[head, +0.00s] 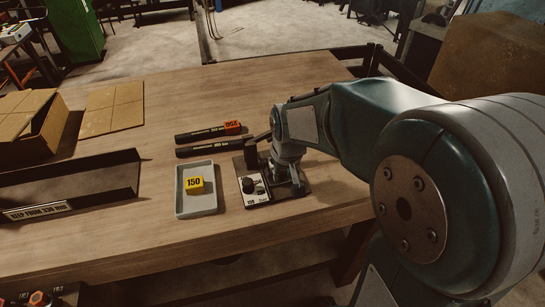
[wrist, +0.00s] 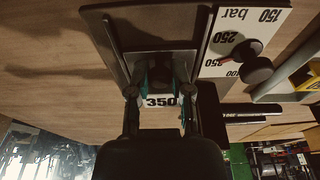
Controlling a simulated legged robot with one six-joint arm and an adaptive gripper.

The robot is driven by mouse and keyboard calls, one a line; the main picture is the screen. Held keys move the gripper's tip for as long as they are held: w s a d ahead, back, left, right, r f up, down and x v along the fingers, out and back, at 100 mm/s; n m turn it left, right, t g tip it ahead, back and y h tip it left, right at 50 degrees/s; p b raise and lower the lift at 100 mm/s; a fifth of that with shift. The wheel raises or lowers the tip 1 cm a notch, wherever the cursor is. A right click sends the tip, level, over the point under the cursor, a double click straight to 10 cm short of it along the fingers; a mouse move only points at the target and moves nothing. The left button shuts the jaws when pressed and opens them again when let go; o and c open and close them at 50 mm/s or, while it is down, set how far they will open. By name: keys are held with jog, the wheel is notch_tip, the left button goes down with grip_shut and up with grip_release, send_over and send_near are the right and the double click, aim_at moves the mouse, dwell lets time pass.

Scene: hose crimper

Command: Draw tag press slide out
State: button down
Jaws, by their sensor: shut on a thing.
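The tag press (head: 256,189) stands near the front of the wooden table, with a dark base and a white dial panel with a black knob. My gripper (head: 287,172) is down at the right part of the press. In the wrist view my gripper (wrist: 160,80) is shut on a dark part of the slide (wrist: 160,68) between its fingers. A white 350 label (wrist: 161,101) shows between the fingers. The slide is mostly hidden in the head view.
A grey tray (head: 211,204) with a yellow 150 block (head: 194,184) stands left of the press. Two dark bars (head: 200,136) lie behind, one with an orange end. A dark channel (head: 85,185) and a cardboard box (head: 32,122) are further left.

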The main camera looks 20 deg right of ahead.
aim_at(286, 192)
jog(key=shift+s, duration=1.7)
grip_release()
dwell(0.5)
notch_tip(286, 192, up, 9)
dwell(1.4)
